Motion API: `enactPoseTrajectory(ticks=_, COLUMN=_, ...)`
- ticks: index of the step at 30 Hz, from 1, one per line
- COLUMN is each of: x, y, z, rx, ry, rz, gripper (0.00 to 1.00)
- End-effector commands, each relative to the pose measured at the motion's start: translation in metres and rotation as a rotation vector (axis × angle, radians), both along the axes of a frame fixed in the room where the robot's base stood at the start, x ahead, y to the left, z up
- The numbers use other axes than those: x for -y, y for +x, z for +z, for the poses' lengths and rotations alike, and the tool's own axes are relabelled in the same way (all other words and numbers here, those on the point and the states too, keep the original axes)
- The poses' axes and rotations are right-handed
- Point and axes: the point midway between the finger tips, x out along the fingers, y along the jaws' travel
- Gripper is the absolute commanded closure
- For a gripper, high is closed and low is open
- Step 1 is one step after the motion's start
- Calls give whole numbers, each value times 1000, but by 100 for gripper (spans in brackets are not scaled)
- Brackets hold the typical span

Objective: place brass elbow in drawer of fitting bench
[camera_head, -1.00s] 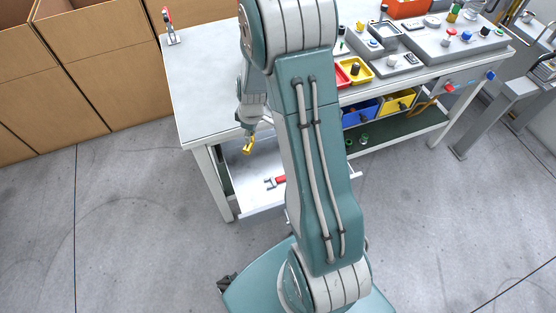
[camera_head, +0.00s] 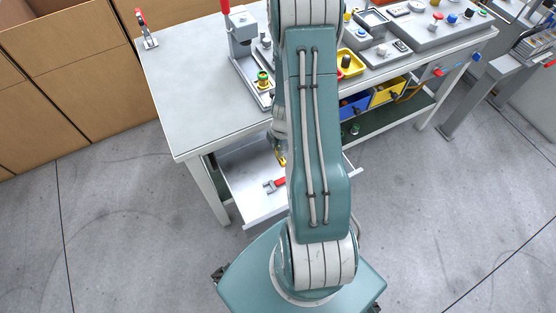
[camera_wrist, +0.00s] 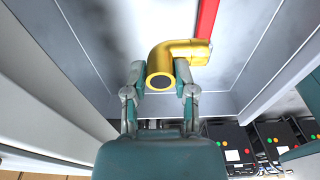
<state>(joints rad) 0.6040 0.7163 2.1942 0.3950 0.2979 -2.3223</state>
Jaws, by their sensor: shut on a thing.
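The brass elbow (camera_wrist: 170,58) is a golden bent pipe with its round open end facing the wrist camera. My gripper (camera_wrist: 160,75) is shut on it, one finger on each side. In the head view a small bit of the elbow (camera_head: 283,159) shows beside my arm, over the open drawer (camera_head: 240,184). The drawer's grey inside also fills much of the wrist view (camera_wrist: 110,30). I cannot tell whether the elbow touches the drawer floor. Most of my gripper is hidden behind my arm in the head view.
A red-handled wrench (camera_head: 275,185) lies in the drawer, close to the elbow; its red handle (camera_wrist: 207,18) also shows in the wrist view. The fitting bench top (camera_head: 195,100) is above. A press (camera_head: 245,55) stands on it. The drawer's left part is clear.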

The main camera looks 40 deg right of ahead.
Motion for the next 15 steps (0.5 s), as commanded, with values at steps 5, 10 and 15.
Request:
enactPoseTrajectory(ticks=5, x=0, y=0, z=-20, rx=0, ry=0, rz=-1, gripper=100)
enactPoseTrajectory(ticks=10, x=-1, y=-1, z=-41, rx=-3, ry=0, rz=-2, gripper=100)
enactPoseTrajectory(ticks=15, x=-1, y=0, z=-60, rx=-1, ry=-2, rz=-1, gripper=100)
